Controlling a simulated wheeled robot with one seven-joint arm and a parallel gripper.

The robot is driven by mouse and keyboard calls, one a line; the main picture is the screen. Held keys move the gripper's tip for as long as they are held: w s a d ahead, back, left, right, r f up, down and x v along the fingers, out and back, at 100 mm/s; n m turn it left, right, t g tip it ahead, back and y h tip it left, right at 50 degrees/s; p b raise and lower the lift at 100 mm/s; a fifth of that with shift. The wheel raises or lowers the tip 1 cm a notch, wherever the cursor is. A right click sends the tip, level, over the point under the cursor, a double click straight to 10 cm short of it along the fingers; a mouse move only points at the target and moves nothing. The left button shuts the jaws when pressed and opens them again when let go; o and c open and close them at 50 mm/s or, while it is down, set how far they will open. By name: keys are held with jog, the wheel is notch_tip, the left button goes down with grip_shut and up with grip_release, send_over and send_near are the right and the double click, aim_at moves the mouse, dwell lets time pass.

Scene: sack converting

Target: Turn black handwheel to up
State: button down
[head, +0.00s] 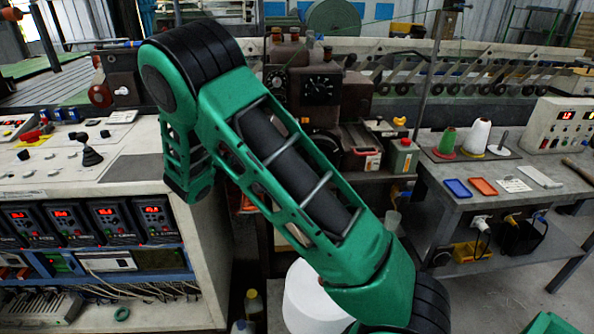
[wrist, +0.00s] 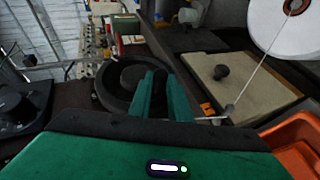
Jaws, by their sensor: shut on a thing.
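The black handwheel (wrist: 110,90) is a dark round wheel with a raised hub, left of centre in the wrist view. My gripper (wrist: 164,80) reaches in from below with its two green fingers at the wheel's right side. The fingers are shut on the wheel's rim, with a dark part of it between them. The fingers hide some of that side. In the head view my green arm stretches across the middle, and my gripper is out of sight. I cannot pick out the handwheel there.
A white thread cone (wrist: 290,28) with a taut thread and a beige plate with a black knob (wrist: 221,72) lie right of the gripper. An orange bin (wrist: 295,143) is at lower right. In the head view, a control console (head: 85,165) stands left and a grey workbench (head: 480,180) right.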

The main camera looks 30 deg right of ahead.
jog(key=shift+f+h, duration=0.3)
jog(key=shift+f, duration=0.05)
dwell(0.4)
jog(key=c, duration=1.6)
grip_release()
jog(key=shift+c, duration=0.2)
jog(key=v, duration=1.1)
jog(key=shift+f, duration=0.2)
jog(key=shift+w, duration=0.1)
